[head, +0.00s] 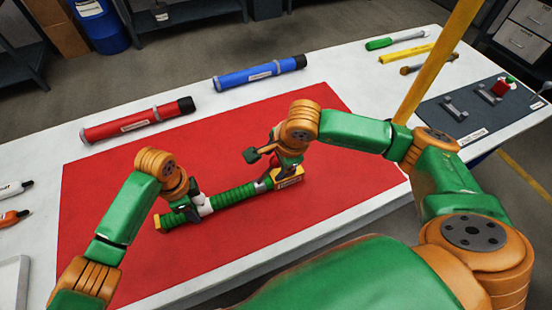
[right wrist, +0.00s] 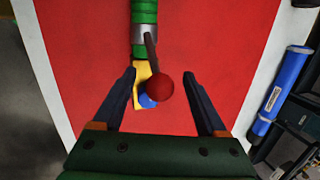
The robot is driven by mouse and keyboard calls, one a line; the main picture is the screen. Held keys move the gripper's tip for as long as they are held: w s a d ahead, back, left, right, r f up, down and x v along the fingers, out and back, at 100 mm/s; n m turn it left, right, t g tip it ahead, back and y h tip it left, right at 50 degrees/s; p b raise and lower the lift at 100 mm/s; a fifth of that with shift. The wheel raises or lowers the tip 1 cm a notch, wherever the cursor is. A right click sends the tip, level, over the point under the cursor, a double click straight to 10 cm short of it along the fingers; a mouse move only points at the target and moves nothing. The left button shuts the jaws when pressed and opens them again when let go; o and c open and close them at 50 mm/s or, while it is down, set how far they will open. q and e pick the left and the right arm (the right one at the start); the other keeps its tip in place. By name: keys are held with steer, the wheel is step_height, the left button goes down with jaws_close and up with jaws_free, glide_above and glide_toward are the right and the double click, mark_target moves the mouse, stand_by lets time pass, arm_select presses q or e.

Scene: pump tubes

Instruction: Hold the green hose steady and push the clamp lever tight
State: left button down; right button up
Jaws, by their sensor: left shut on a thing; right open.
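The green hose (head: 235,195) lies along the red mat, with a yellow fitting at each end. My left gripper (head: 198,208) is shut on the hose near its left end. The silver clamp (right wrist: 145,38) wraps the hose's right end. Its thin dark lever (right wrist: 152,55) stands up from the clamp and ends in a red ball knob (right wrist: 159,87). My right gripper (head: 266,157) is open above the clamp end, and its fingers also show in the right wrist view (right wrist: 159,80), one on each side of the knob and apart from it. My right gripper partly hides the knob in the head view.
A red tube (head: 138,123) and a blue tube (head: 260,74) lie on the white table behind the red mat (head: 110,200). Tools and a dark board (head: 450,115) with parts lie at the right. A yellow pole (head: 435,62) rises beside my right arm.

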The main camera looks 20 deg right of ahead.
jaws_close()
arm_select(q)
steer(key=shift+s, duration=0.1)
arm_select(e)
steer(key=shift+f, duration=0.15)
